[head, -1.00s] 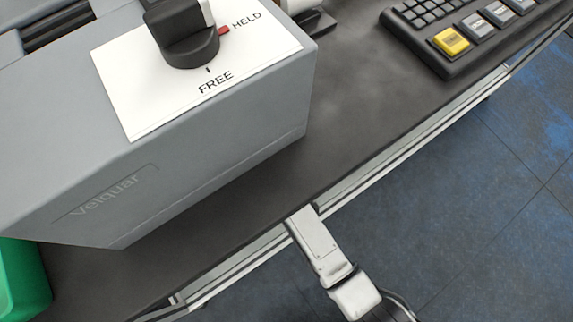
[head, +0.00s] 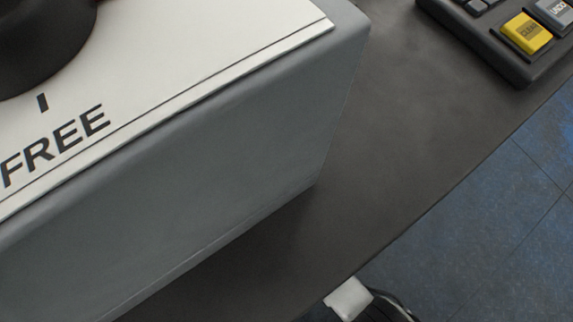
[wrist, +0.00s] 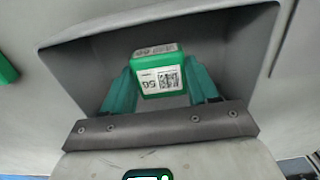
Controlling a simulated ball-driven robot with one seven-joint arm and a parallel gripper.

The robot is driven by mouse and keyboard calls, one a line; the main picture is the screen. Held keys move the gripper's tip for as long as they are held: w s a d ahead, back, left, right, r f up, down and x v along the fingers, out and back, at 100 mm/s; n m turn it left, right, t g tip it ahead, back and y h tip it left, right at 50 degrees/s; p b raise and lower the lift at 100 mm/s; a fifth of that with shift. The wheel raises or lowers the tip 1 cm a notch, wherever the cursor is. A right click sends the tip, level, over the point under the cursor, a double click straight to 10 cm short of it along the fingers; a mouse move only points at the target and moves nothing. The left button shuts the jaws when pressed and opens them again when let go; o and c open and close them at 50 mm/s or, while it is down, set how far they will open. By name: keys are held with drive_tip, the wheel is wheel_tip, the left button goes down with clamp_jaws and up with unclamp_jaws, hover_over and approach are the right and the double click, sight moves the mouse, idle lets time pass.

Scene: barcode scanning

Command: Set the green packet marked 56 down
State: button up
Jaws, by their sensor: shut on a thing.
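The green packet (wrist: 160,83) shows in the wrist view, with a white label, a square code and a marking that looks like 56. My gripper (wrist: 160,77) is shut on it, with one teal finger at each side. The packet and fingertips are in front of or inside a grey recess (wrist: 85,65); I cannot tell whether the packet touches a surface there. Neither the packet nor the gripper shows in the head view.
A grey housing (head: 220,170) with a white plate marked FREE and a black knob (head: 40,40) fills the head view's left. A dark counter (head: 370,150) carries a keypad (head: 490,40) with a yellow key. A green thing (wrist: 6,68) is at the wrist view's left edge.

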drive_tip(key=shift+f+b, duration=0.3)
drive_tip(key=shift+f, duration=0.75)
drive_tip(key=shift+f, duration=0.15)
drive_tip(key=o, duration=1.2)
drive_tip(key=shift+c, duration=0.2)
wheel_tip(320, 180, up, 12)
drive_tip(key=p, duration=0.5)
drive_tip(key=shift+p, duration=0.4)
